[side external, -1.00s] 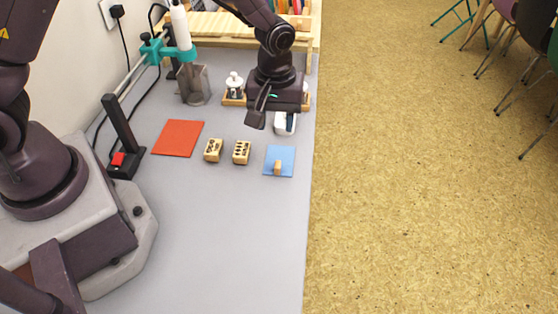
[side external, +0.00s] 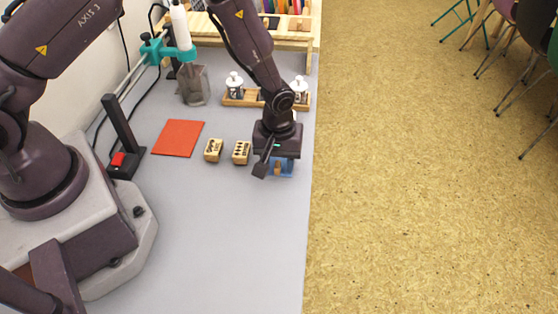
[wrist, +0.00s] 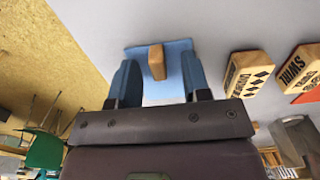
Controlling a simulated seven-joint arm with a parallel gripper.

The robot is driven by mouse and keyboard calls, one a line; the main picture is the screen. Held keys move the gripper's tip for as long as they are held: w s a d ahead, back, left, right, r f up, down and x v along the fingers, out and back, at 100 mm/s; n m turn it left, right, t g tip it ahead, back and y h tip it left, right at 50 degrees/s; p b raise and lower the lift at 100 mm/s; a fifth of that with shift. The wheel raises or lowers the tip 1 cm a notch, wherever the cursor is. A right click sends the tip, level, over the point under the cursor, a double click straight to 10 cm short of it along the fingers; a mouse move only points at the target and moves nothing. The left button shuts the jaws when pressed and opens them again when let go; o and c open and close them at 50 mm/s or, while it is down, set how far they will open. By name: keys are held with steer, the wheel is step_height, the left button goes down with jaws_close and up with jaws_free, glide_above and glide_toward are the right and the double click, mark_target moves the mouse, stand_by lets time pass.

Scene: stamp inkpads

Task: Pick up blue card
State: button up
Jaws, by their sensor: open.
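The blue card (side external: 288,168) lies on the grey table near its right edge, partly hidden under my gripper in the side view. It also shows in the wrist view (wrist: 176,50). A small wooden block (wrist: 157,62) sits on the card. My gripper (side external: 270,170) is over the card. In the wrist view its two blue fingers (wrist: 158,80) are spread, with the block and part of the card between them. Nothing is held. Whether the fingertips touch the card cannot be told.
Two wooden stamps (side external: 213,150) and (side external: 241,152) stand left of the card. A red card (side external: 178,138) lies further left. A wooden tray with white-capped bottles (side external: 235,85) is behind. The table's front is clear; the right edge is close.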

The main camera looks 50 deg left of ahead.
jaws_close()
steer(key=shift+r, duration=0.15)
